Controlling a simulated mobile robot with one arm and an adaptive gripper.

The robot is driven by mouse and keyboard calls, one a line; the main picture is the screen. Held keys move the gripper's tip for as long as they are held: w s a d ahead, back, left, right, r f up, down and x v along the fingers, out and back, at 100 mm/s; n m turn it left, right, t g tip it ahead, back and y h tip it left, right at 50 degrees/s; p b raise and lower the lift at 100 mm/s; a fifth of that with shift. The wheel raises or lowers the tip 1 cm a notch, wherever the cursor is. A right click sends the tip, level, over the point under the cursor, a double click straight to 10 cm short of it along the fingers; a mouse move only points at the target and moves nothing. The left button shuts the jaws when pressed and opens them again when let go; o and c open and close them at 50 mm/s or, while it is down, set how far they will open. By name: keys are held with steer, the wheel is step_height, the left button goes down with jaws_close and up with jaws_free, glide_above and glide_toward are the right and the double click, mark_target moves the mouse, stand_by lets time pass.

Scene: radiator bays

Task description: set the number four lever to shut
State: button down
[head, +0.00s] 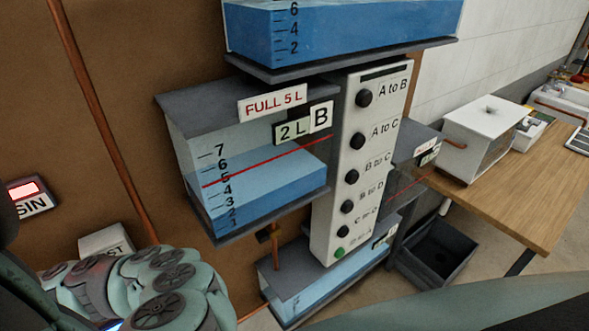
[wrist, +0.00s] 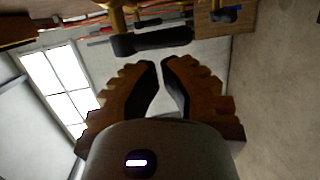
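My gripper (wrist: 161,63) shows in the wrist view, with its two orange-brown fingers converging and a narrow gap between the tips. Nothing is held in that gap. A black bar-shaped handle (wrist: 165,39) lies just beyond the fingertips, apart from them as far as I can see. Brass-coloured fittings (wrist: 116,18) stand above its left end. I cannot read any number on it, so I cannot tell whether it is the number four lever. In the head view my gripper is not visible, and no numbered lever can be made out.
A white panel (head: 339,184) carries several black knobs, with a green button at its foot. Graduated tanks with blue liquid surround it, one labelled 2L B (head: 303,124). A wooden bench (head: 520,185) and dark bin (head: 440,250) stand right.

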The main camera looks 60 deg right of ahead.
steer(key=shift+p+x, duration=0.95)
steer(key=shift+x, duration=1.45)
steer(key=shift+f+b, duration=0.1)
steer(key=shift+b, duration=0.2)
steer(key=b, duration=0.2)
steer(key=f+t+y+b, duration=0.1)
steer(key=b, duration=0.2)
steer(key=shift+w+a+b, duration=0.25)
steer(key=shift+a+b, duration=0.1)
steer(key=shift+r, duration=0.1)
steer(key=shift+a+r, duration=0.15)
steer(key=shift+r, duration=0.05)
